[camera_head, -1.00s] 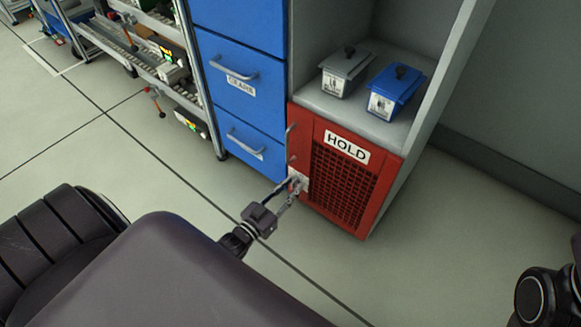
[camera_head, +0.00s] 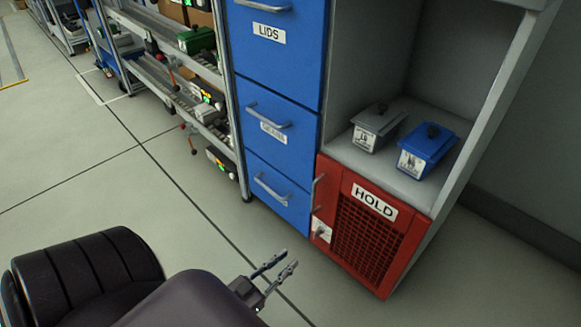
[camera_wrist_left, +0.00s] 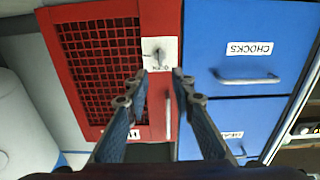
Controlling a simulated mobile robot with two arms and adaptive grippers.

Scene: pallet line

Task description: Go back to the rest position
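My left gripper (camera_head: 278,266) is open and empty in the head view, low and in front of the red HOLD door (camera_head: 367,230), apart from it. In the left wrist view my left gripper (camera_wrist_left: 159,74) shows its two fingers spread, with nothing between them. Past the fingertips is the small grey latch (camera_wrist_left: 156,57) on its white plate, on the red door (camera_wrist_left: 100,60). In the head view the latch (camera_head: 320,232) sits at the door's left edge, below the door handle. The door looks closed. My right gripper is not in view.
Blue drawers (camera_head: 277,125) stand left of the red door and look shut. On the shelf (camera_head: 400,183) above the door are a grey box (camera_head: 376,130) and a blue box (camera_head: 427,150). A loaded rack (camera_head: 190,85) stands farther left. The floor at left is clear.

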